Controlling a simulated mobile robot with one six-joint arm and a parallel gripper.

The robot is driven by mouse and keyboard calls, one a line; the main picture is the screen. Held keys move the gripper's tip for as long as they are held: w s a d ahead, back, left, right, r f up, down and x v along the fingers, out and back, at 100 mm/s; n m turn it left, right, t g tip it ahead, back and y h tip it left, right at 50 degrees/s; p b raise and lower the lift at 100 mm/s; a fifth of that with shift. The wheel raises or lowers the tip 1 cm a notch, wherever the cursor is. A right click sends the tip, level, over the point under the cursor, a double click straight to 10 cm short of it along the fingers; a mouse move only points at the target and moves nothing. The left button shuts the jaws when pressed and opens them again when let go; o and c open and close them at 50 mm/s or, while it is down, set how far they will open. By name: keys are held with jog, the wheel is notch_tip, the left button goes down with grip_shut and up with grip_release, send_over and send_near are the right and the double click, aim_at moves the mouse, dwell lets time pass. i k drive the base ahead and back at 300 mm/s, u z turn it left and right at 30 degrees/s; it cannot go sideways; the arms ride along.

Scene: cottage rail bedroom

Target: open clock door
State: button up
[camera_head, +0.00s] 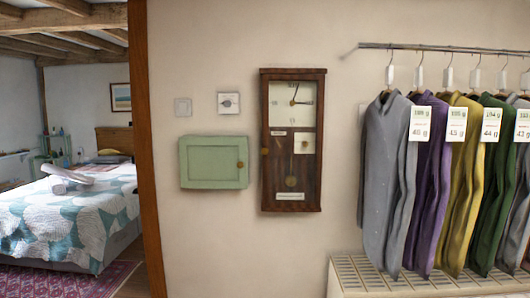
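A tall dark wooden wall clock (292,140) hangs on the beige wall near the middle of the view. Its white dial (293,103) is at the top. The clock door looks closed, flush with the case. My gripper is not in view.
A green wall cabinet (214,162) with a knob hangs left of the clock, below two small wall plates. Right of the clock, several tagged garments (387,175) hang from a rail (440,49) above a slatted ledge (365,275). A wooden post (146,150) stands left, with a bed (75,215) beyond.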

aim_at(316, 204)
jog(key=u, duration=0.35)
jog(key=i, duration=0.65)
jog(key=u, duration=0.9)
jog(key=i, duration=0.85)
jog(key=u, duration=0.45)
